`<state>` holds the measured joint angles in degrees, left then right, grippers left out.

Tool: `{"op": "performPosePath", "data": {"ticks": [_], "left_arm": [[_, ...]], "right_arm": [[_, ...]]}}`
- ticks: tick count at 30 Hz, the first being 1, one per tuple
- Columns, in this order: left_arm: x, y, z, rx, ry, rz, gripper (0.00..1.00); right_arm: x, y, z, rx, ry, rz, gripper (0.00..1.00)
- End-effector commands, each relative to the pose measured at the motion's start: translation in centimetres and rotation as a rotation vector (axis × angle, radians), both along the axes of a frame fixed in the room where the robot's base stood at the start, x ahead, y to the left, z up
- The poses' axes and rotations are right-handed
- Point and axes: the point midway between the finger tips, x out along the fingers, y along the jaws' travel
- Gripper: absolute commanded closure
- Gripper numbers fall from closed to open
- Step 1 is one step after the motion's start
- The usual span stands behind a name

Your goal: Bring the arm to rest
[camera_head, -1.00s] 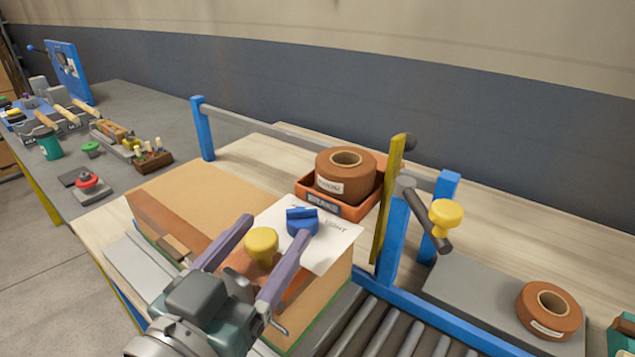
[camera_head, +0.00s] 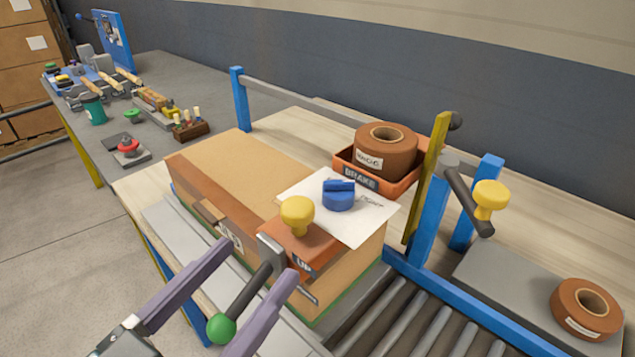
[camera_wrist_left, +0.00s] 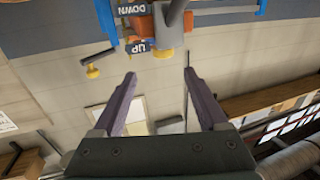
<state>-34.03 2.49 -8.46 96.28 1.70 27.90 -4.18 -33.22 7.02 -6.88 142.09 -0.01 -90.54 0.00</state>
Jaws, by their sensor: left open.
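My left gripper (camera_head: 258,260), with two purple fingers, is open and empty at the lower centre of the head view. It is in front of the cardboard box (camera_head: 225,165). A yellow knob (camera_head: 297,216) sits above an orange block labelled UP (camera_head: 302,250), beyond the fingertips. A grey lever with a green ball (camera_head: 221,328) shows between the fingers in the picture; I see no grip on it. The left wrist view shows the open fingers (camera_wrist_left: 160,76) with clear space between them and the UP and DOWN labels (camera_wrist_left: 135,10) beyond. My right gripper is out of view.
A blue stamp-like piece (camera_head: 339,198) rests on white paper (camera_head: 365,222) atop the box. A brown tape roll (camera_head: 385,150) sits in an orange tray (camera_head: 403,190). A blue frame (camera_head: 430,215) and rollers (camera_head: 390,325) stand right. The floor (camera_head: 60,240) at left is clear.

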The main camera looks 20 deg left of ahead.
Motion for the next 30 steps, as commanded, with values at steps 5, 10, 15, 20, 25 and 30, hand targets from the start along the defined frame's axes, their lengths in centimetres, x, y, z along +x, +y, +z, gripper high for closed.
{"op": "performPosePath", "data": {"ticks": [5,10,15,20,25,30], "left_arm": [[0.0,0.0,0.0,0.000,0.000,0.000,0.24],[0.0,0.0,0.0,0.000,0.000,0.000,0.24],[0.3,0.0,-0.2,0.005,0.032,-0.004,0.24],[1.2,0.0,-1.6,0.034,0.211,-0.022,0.24],[0.7,0.3,-3.4,0.082,0.483,-0.037,0.24],[-1.5,1.1,-4.2,0.126,0.728,-0.039,0.24]], "right_arm": [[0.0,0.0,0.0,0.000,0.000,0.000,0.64],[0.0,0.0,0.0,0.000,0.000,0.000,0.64],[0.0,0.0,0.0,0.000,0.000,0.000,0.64],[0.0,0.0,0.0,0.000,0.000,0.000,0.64],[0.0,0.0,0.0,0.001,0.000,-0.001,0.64],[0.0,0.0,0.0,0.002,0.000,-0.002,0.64]]}}
